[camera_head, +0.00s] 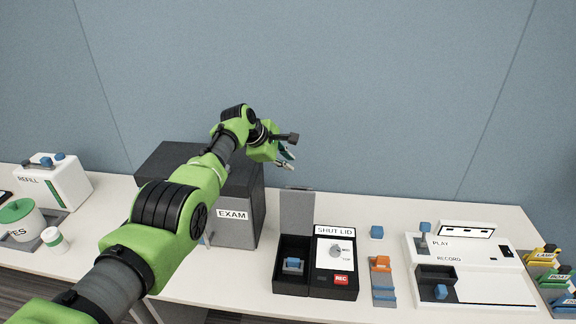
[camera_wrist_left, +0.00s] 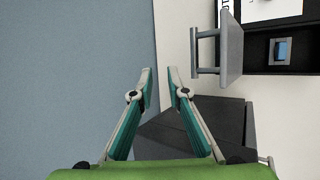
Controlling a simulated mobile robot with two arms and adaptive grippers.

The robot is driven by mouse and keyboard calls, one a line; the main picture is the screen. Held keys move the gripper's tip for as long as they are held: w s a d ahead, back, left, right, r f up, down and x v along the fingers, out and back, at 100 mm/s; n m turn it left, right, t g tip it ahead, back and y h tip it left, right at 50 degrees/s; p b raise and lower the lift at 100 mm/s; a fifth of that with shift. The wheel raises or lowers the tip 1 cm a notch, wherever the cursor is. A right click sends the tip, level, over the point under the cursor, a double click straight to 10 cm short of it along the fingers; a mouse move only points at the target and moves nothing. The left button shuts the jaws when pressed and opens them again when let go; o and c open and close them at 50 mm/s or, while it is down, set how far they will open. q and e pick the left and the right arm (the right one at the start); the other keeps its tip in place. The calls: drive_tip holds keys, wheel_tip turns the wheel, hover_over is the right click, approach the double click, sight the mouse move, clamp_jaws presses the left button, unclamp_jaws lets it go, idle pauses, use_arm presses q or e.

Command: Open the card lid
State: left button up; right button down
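The card lid (camera_head: 297,212) is a grey panel standing upright at the back of the black card box (camera_head: 291,249). The box's left compartment is uncovered, with a blue-topped piece (camera_head: 292,265) inside. In the left wrist view the lid (camera_wrist_left: 231,48) is seen nearly edge-on with a bar handle (camera_wrist_left: 194,50). My left gripper (camera_head: 288,160) is in the air above and behind the lid, apart from it. The left wrist view shows its fingers (camera_wrist_left: 159,72) parted with nothing between them. My right gripper is not in view.
The dark EXAM cabinet (camera_head: 245,215) stands left of the box, under my left arm. Right of the box are a blue cube (camera_head: 377,232), a narrow rack (camera_head: 383,285) and the PLAY/RECORD console (camera_head: 480,262). A wall (camera_head: 350,100) rises behind the table.

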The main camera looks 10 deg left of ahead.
use_arm(q)
drive_tip(key=shift+w+a+r+b, duration=0.1)
drive_tip(key=shift+a+r+b, duration=0.2)
drive_tip(key=shift+r, duration=0.6)
drive_tip(key=shift+w+a+r+b, duration=0.1)
drive_tip(key=shift+a+r, duration=0.3)
drive_tip(key=shift+r, duration=0.55)
drive_tip(key=shift+w+a+r+b, duration=0.1)
drive_tip(key=shift+a+r+b, duration=0.2)
drive_tip(key=shift+r, duration=0.6)
drive_tip(key=shift+p, duration=0.4)
drive_tip(key=shift+a+r, duration=0.1)
drive_tip(key=shift+r, duration=0.05)
